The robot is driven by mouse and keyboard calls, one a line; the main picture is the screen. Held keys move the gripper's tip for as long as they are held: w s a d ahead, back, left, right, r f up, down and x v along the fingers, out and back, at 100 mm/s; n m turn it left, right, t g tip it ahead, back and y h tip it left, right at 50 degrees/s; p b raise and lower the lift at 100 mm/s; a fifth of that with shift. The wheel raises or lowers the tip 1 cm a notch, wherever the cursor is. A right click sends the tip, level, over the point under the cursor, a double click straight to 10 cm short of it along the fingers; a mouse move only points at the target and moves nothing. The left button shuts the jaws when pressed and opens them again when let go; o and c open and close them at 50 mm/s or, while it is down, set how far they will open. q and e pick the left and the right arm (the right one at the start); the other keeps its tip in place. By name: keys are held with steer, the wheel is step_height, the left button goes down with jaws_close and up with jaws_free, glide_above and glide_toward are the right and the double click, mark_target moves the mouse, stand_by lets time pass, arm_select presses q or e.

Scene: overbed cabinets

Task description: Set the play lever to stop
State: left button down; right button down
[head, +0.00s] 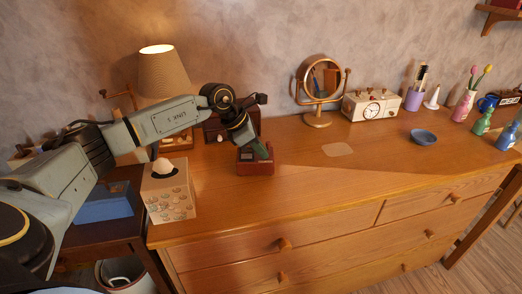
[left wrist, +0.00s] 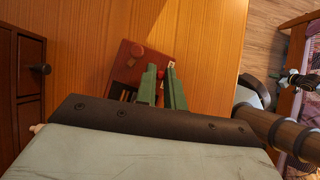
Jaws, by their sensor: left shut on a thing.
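A small dark red box (head: 256,168) sits on the wooden dresser top, left of the middle in the head view. In the left wrist view the red box (left wrist: 124,70) has a round brown knob and a slotted opening. My left gripper (head: 262,150) reaches down onto the box from above. Its green fingers (left wrist: 160,76) are closed around a small red-tipped part, the play lever (left wrist: 160,71), at the box's right side in the left wrist view. The fingers hide most of the lever, so its setting cannot be read. My right gripper is not in view.
A patterned tissue box (head: 170,194) stands left of the red box, with a lamp (head: 163,72) behind. A round mirror (head: 320,82), a cream clock radio (head: 371,106) and a blue bowl (head: 424,137) stand to the right. The dresser top (head: 310,185) right of the box is mostly clear.

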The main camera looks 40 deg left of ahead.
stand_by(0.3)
arm_select(q)
steer(key=c, duration=1.8)
jaws_free()
steer(key=shift+o, duration=0.2)
